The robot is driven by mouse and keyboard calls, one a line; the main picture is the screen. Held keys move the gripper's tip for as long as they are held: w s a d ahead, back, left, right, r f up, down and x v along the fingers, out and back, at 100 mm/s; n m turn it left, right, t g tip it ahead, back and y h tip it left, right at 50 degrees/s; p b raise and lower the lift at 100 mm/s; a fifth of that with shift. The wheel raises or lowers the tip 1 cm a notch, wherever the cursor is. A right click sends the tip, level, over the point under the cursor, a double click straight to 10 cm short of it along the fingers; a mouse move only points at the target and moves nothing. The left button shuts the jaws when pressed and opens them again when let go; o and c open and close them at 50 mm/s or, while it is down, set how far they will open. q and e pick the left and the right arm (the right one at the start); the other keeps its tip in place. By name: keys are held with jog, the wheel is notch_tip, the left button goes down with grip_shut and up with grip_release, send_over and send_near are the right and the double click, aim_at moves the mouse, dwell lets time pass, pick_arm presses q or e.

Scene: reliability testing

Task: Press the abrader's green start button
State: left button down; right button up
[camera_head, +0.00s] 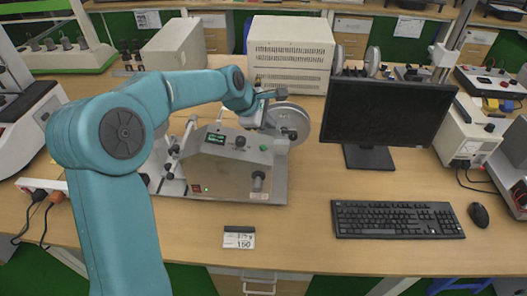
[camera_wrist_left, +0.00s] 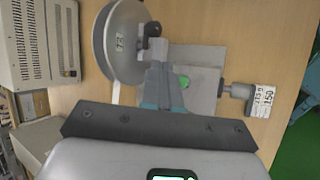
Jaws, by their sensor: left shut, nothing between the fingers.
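The abrader (camera_head: 225,172) is a grey metal machine with a lit green display, a dark knob and a large round wheel, standing on the wooden bench. Its green button (camera_head: 264,148) is on the upper right of the panel, and a green patch (camera_wrist_left: 184,82) shows beside my fingertips in the left wrist view. My left gripper (camera_head: 262,120) is shut and empty above and behind the button, near the wheel. My right gripper is not in view.
The abrader's wheel (camera_head: 288,122) is close to my left gripper. A monitor (camera_head: 385,112), keyboard (camera_head: 396,219) and mouse (camera_head: 479,215) are to the right. A small counter card (camera_head: 239,238) lies in front. The bench front is mostly clear.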

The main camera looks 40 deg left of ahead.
pick_arm(q)
jog(key=b, duration=0.4)
send_over(264, 148)
notch_tip(264, 148, down, 5)
jog(key=shift+d+f, duration=0.15)
jog(key=shift+s+f, duration=0.1)
jog(key=shift+f, duration=0.2)
jog(key=shift+f, duration=0.1)
dwell(1.2)
jog(key=shift+f+b, duration=0.3)
jog(key=shift+b, duration=0.1)
